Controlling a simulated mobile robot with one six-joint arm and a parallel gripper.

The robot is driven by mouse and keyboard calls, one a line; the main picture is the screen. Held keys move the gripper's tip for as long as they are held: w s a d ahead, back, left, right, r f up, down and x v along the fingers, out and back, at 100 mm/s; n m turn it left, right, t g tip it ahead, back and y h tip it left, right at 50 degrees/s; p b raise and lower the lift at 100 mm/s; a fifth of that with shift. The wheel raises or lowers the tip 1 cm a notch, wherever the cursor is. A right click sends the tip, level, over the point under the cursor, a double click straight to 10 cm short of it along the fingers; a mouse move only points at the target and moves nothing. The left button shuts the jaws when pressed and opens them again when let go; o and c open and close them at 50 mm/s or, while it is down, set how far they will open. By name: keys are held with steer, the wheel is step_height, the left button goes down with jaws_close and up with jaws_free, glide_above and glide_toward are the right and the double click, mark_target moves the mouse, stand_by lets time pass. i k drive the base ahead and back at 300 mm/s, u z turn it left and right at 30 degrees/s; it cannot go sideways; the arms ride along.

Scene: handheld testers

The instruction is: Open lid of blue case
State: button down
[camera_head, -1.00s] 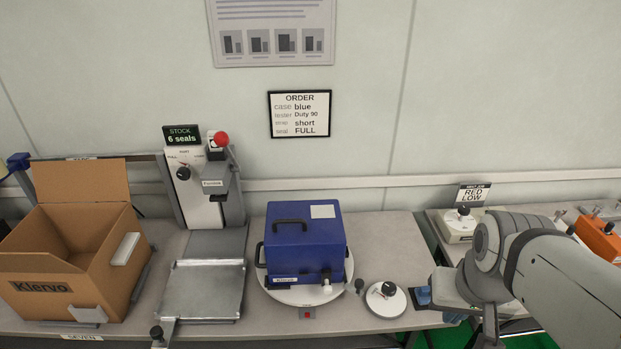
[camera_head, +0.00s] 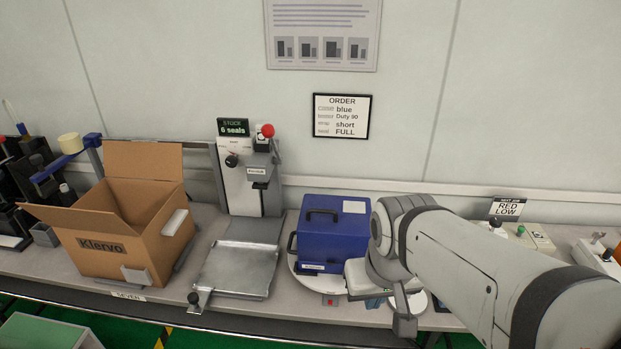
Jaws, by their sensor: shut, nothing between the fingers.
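The blue case (camera_head: 328,238) stands upright with its lid closed. It has a dark handle (camera_head: 322,214) and a white label (camera_head: 354,207) on top. It rests on a white round turntable (camera_head: 297,270) on the bench. My gripper (camera_head: 373,301) is shut and empty at the case's front right corner, low near the turntable's edge. My wrist and arm hide the case's right side and the latch area there. I cannot tell whether the fingers touch the case.
A cardboard box (camera_head: 103,252) stands open at left. A metal tray (camera_head: 237,270) and a sealing press with a red knob (camera_head: 267,131) are left of the case. A red button (camera_head: 329,301) is on the bench's front edge. An order card (camera_head: 341,116) hangs on the wall.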

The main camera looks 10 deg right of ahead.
mark_target(332, 230)
steer(key=u, duration=0.15)
steer(key=i, duration=0.45)
steer(key=u, duration=0.55)
